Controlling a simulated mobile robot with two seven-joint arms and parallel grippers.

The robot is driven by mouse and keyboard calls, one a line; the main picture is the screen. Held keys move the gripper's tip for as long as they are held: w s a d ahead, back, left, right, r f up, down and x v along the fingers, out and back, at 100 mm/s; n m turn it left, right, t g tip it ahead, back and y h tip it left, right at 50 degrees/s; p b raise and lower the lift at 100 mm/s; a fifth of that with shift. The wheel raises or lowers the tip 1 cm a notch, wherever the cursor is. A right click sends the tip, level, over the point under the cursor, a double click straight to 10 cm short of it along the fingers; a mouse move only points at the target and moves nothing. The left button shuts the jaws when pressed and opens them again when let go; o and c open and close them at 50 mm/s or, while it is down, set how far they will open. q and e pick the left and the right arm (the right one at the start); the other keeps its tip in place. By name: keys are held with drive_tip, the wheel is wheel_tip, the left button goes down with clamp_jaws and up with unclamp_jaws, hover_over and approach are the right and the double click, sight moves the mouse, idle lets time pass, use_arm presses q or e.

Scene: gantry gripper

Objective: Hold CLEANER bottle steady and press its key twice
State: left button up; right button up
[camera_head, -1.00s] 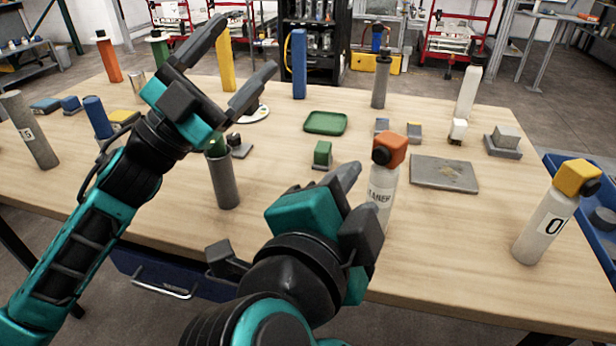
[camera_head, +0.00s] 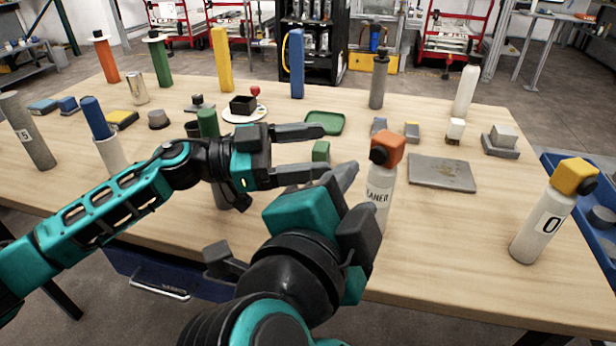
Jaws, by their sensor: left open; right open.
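The CLEANER bottle (camera_head: 383,195) stands upright near the table's front, right of centre.
A white bottle marked 0 with a yellow head (camera_head: 546,225) stands at the right. A grey plate (camera_head: 441,173) lies right of the CLEANER bottle. A green tray (camera_head: 328,118) and a green block (camera_head: 321,151) lie behind my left gripper. A grey cylinder with a green top (camera_head: 208,123) is partly hidden by my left arm.

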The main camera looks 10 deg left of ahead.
sight(392, 177)
use_arm(q)
wheel_tip(392, 177, down, 4)
drive_tip(key=s+n, duration=0.1)
drive_tip(key=n, duration=0.1)
drive_tip(key=shift+g+y, duration=0.3)
drive_tip(key=x, duration=1.3)
drive_tip(key=shift+s+d+f, duration=0.1)
drive_tip(key=shift+d+f, duration=0.05)
drive_tip(key=shift+d, duration=0.05)
drive_tip(key=c, duration=1.3)
drive_tip(key=shift+o, duration=0.2)
use_arm(e)
clamp_jaws()
